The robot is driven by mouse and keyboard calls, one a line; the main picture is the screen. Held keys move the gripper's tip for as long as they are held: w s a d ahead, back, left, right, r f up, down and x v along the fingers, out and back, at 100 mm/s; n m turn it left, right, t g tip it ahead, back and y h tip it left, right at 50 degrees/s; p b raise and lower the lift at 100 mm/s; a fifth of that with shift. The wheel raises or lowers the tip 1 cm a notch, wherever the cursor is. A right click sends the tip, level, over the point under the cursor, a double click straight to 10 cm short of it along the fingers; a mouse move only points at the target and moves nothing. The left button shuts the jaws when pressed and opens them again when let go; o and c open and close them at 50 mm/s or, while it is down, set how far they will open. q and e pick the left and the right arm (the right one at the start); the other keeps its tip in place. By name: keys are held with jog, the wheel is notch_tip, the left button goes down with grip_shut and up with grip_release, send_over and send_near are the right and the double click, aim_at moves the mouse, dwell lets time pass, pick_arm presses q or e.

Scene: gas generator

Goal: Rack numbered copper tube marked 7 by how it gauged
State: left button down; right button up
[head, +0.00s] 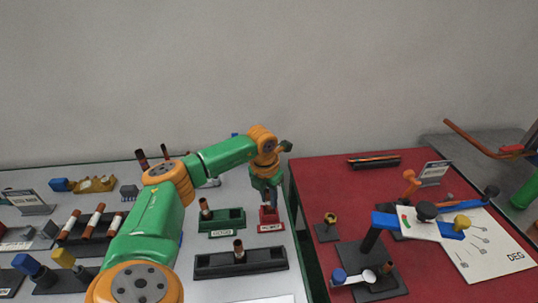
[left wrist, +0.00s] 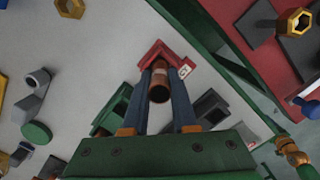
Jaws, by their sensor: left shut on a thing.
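My left gripper (head: 267,190) is over the small red rack (head: 271,226) near the right edge of the grey table. It is shut on a copper tube (head: 266,210) with a dark end, held upright at the red rack. In the left wrist view the blue fingers (left wrist: 161,105) close on the tube (left wrist: 159,88), with the red rack (left wrist: 151,53) and its white label just beyond. I cannot tell whether the tube is seated. No number is readable on it. The green rack (head: 228,228), labelled GOOD, stands left of the red one and holds another tube (head: 204,210).
A long black rack (head: 215,266) with one upright tube is in front. Another black rack (head: 72,238) at left holds several banded tubes. The red table (head: 310,192) at right carries a blue-armed gauge device (head: 383,222) and a white dial sheet (head: 488,250). A gap separates the tables.

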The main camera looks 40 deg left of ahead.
pick_arm(q)
jog(key=shift+f+b, duration=0.45)
jog(key=shift+f, duration=0.25)
jog(key=c, duration=0.6)
grip_release()
jog(key=shift+r, duration=0.1)
